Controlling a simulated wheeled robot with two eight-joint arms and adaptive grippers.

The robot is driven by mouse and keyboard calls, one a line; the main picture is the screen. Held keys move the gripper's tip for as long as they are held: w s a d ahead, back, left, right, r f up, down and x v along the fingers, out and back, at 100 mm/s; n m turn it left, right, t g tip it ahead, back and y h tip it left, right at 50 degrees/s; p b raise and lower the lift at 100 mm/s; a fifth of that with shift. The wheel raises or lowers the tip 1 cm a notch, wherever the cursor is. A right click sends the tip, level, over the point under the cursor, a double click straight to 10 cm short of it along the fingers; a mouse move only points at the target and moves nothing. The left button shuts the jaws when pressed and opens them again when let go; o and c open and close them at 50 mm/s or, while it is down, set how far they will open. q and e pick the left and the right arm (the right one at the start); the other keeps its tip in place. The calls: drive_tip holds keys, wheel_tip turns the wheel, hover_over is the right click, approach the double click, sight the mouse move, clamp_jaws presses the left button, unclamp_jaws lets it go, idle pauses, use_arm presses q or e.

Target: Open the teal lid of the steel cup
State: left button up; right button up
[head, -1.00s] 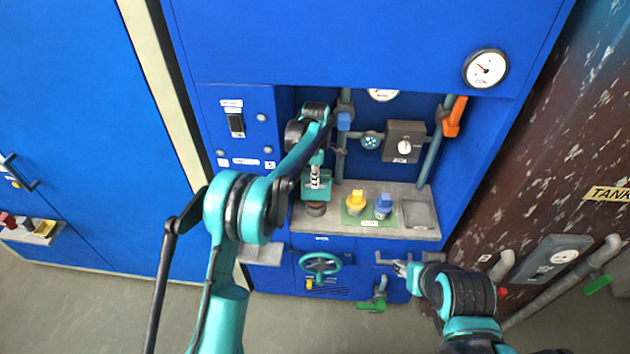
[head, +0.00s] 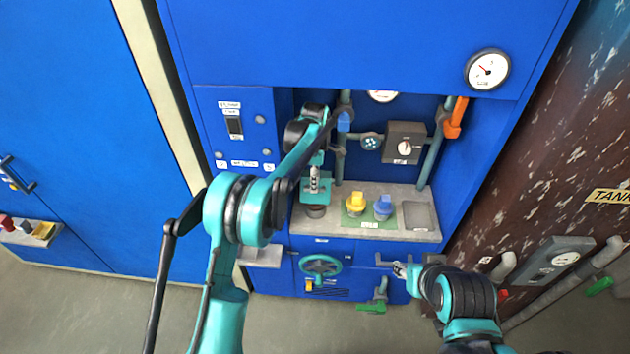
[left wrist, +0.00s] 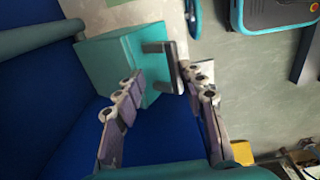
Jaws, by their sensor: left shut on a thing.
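The teal lid (head: 318,195) is a boxy block above a dark round steel cup (head: 316,211), at the left end of the grey shelf in the head view. In the left wrist view the lid (left wrist: 112,72) shows large, with a dark grey handle (left wrist: 168,66). My left gripper (head: 315,174) reaches down to the lid from above. In the left wrist view its fingers (left wrist: 164,84) lie on either side of the handle, shut on it. The cup cannot be made out in the wrist view. My right gripper (head: 401,268) is small, by the cabinet front below the shelf; its jaws are unclear.
A yellow knobbed piece (head: 356,203) and a blue one (head: 383,207) stand on a green mat right of the cup. A grey tray (head: 417,215) lies farther right. Pipes and a grey switch box (head: 404,143) are behind. A teal handwheel (head: 320,265) is below.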

use_arm(q)
wheel_tip(320, 180, up, 7)
idle(0.3)
drive_tip(key=shift+s+r, duration=0.1)
